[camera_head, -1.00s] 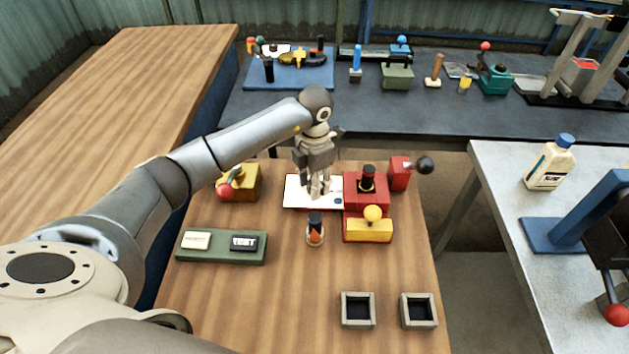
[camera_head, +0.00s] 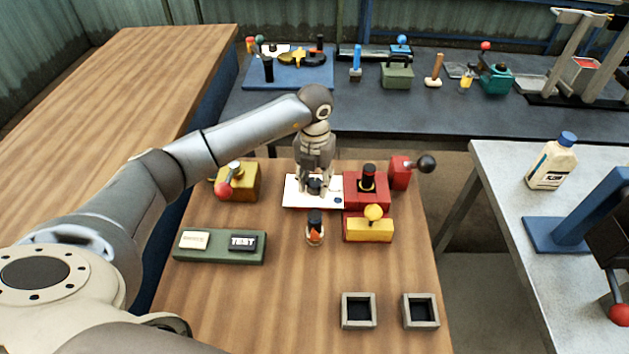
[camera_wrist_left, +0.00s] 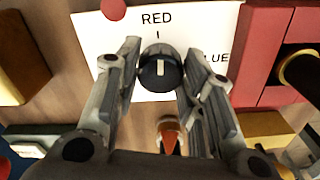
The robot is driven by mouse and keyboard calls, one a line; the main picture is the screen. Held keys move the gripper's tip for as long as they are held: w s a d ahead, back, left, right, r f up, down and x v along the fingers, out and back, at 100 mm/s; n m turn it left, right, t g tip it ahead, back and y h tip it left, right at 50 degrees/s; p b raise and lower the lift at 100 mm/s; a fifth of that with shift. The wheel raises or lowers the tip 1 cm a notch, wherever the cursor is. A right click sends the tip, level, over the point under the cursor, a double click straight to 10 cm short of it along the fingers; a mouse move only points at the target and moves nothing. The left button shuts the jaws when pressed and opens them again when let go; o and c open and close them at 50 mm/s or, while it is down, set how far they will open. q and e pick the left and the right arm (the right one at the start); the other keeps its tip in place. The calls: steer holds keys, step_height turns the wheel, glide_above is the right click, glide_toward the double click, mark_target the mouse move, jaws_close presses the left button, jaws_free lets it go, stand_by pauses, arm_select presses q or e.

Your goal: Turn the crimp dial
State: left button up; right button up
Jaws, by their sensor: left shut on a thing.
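The crimp dial is a round black knob (camera_wrist_left: 158,70) with a white pointer line, on a white plate (camera_head: 292,200) at the back of the wooden table. In the left wrist view its pointer lines up with the tick under the word RED, and part of another label, "LUE", shows to the right. My left gripper (camera_head: 315,187) comes down over the plate from above. Its two fingers are shut on the dial, one on each side, as the left wrist view (camera_wrist_left: 158,62) shows. My right gripper is not in view.
A red block (camera_head: 352,190) with a black knob adjoins the plate's right side. A yellow block (camera_head: 369,230) and a small orange-and-black bottle-like object (camera_head: 315,232) stand in front. A yellow lever box (camera_head: 243,180) stands left.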

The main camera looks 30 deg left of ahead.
mark_target(315, 183)
arm_select(q)
steer(key=shift+n, duration=0.6)
steer(key=o, duration=1)
step_height(315, 183, up, 12)
stand_by(0.5)
